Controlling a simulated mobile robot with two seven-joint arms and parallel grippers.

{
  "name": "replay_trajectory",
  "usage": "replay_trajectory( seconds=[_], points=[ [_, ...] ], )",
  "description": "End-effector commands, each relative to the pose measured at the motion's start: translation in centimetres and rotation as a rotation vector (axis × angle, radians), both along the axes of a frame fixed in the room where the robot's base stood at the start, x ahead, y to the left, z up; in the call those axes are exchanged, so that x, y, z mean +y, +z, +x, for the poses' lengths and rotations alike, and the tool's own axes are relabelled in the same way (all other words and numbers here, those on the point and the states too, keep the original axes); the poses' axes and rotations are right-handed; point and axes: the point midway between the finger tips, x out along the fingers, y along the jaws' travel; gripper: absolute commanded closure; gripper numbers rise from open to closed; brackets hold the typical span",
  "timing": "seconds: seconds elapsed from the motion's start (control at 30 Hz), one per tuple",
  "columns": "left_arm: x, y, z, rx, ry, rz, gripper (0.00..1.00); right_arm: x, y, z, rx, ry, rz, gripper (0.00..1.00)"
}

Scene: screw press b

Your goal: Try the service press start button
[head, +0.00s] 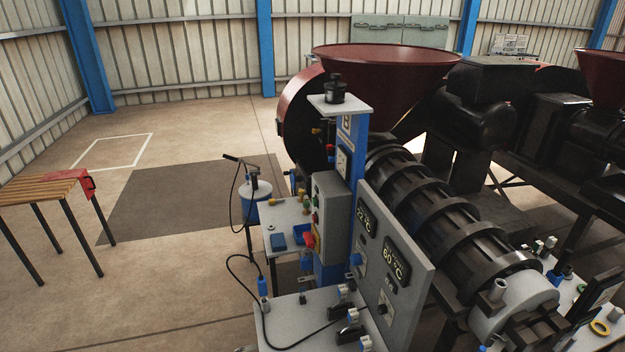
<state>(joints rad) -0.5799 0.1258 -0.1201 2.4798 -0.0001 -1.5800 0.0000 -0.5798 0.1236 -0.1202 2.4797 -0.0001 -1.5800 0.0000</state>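The screw press (425,205) has a black ribbed barrel and a dark red hopper (385,60) on top. In front of it stands a blue post (352,150) marked with a letter B. A grey control box (333,205) is fixed to the post. Its left face, seen at a steep angle, carries small coloured buttons, one of them green (315,217); their labels are too small to read. A red and yellow knob (309,240) sits below them. Neither of my grippers is in view.
A grey panel (418,268) with lit temperature displays stands right of the box. Small tables with parts and a cable (232,262) lie left of and below it. A slatted table (40,190) stands far left. The floor between (170,270) is clear.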

Motion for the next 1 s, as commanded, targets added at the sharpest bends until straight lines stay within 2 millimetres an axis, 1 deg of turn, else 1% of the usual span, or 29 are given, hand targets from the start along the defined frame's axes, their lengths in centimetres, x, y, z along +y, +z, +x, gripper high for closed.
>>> replay_trajectory(
  seconds=[0.03,0.07,0.33,1.0],
  points=[
    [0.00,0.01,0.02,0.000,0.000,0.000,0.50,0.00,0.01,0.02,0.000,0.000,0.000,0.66],
    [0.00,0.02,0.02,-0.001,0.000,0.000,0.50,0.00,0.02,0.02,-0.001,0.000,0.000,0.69],
    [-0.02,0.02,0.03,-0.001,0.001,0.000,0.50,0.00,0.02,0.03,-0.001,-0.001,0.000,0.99],
    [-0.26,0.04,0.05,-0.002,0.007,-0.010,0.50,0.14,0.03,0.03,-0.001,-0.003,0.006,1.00]
  ],
)
